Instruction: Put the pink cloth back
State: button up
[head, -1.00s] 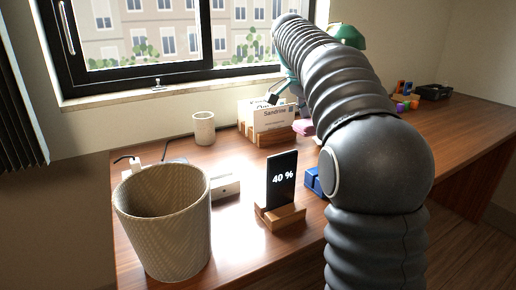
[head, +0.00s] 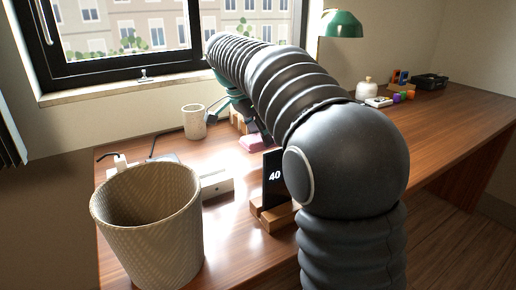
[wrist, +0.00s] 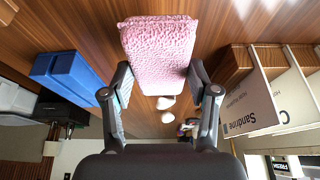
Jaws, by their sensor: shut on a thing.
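The pink cloth (wrist: 160,42) is a folded, textured pad. In the wrist view it sits between the two fingers of my gripper (wrist: 160,78), which is shut on it. In the head view the cloth (head: 254,143) shows just below the end of my arm, over the desk beside the wooden card holder (head: 238,122). My arm hides most of the gripper there. I cannot tell whether the cloth touches the desk.
The wrist view shows the card holder with the "Sandrine" card (wrist: 255,98) close on the right and a blue box (wrist: 65,78) on the left. A woven bin (head: 150,225), a phone on a wooden stand (head: 272,215) and a cup (head: 194,121) stand on the left of the desk.

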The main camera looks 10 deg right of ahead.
aim_at(259, 148)
jog(key=shift+f, duration=2.05)
jog(key=shift+f+b, duration=0.2)
jog(key=shift+b, duration=0.15)
jog(key=o, duration=1)
jog(key=shift+r, duration=0.1)
jog(key=p+v, duration=0.2)
jog(key=v, duration=1)
jog(key=shift+s+r, duration=0.1)
jog(key=shift+r, duration=0.05)
